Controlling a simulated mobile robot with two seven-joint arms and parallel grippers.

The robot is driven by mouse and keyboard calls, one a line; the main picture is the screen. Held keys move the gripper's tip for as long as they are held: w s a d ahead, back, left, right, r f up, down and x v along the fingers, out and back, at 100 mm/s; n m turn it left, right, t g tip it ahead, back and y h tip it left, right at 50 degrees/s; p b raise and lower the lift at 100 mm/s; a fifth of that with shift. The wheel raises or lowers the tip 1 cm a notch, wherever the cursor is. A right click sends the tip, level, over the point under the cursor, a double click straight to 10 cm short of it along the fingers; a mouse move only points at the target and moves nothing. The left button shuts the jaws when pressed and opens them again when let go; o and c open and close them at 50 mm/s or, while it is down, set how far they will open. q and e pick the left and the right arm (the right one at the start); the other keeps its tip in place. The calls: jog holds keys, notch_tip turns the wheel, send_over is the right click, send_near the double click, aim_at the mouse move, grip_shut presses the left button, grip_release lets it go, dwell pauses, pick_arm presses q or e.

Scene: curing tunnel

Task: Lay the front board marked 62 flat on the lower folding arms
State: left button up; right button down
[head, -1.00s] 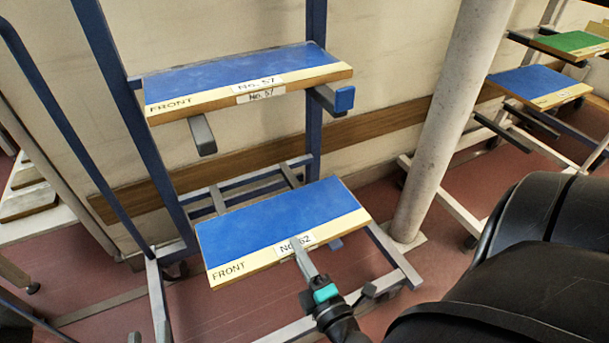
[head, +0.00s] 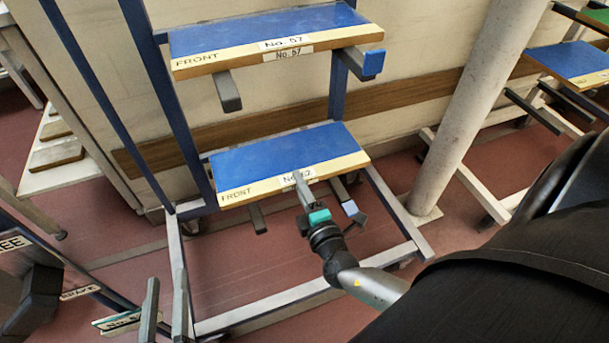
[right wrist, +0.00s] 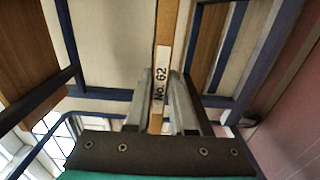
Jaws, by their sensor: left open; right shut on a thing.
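The blue-topped board marked 62 (head: 275,155) has a cream front strip reading FRONT and is over the lower part of the blue rack. My right gripper (head: 302,180) is shut on its front edge at the label. In the right wrist view the board's edge (right wrist: 159,85) sits between both fingers. The lower left folding arm (head: 257,218) and lower right folding arm (head: 347,205) stick out beneath the board. I cannot tell whether the board touches them. My left gripper (head: 165,300) is open at the lower left, away from the board.
Board 57 (head: 270,40) lies on the upper folding arms, above board 62. A pale round pillar (head: 480,100) stands right of the rack. A second rack with a blue board (head: 580,62) is beyond it. A frame with a BRAKE label (head: 80,291) is at lower left.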

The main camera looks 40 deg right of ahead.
aim_at(293, 167)
jog(key=shift+x, duration=2.35)
pick_arm(q)
jog(key=shift+s+d+r+t, duration=0.15)
jog(key=shift+s+t, duration=0.1)
jog(key=shift+t, duration=0.15)
pick_arm(e)
jog(key=shift+f, duration=2.85)
jog(key=shift+f, duration=0.6)
jog(key=c, duration=0.7)
grip_release()
jog(key=shift+s, duration=0.1)
jog(key=shift+f, duration=0.2)
pick_arm(q)
jog(key=a+f+g+p, duration=0.1)
jog(key=a+f+g+y, duration=0.1)
jog(key=g, duration=0.1)
jog(key=a+f+g+y+p, duration=0.1)
jog(key=g, duration=0.1)
jog(key=shift+w+a+m+p, duration=0.3)
jog(key=shift+w+a+p, duration=0.05)
jog(key=shift+w+a, duration=0.05)
pick_arm(e)
jog(key=v, duration=1.5)
jog(key=shift+s+a+r, duration=0.1)
jog(key=shift+s+a, duration=0.05)
jog(key=shift+r, duration=0.1)
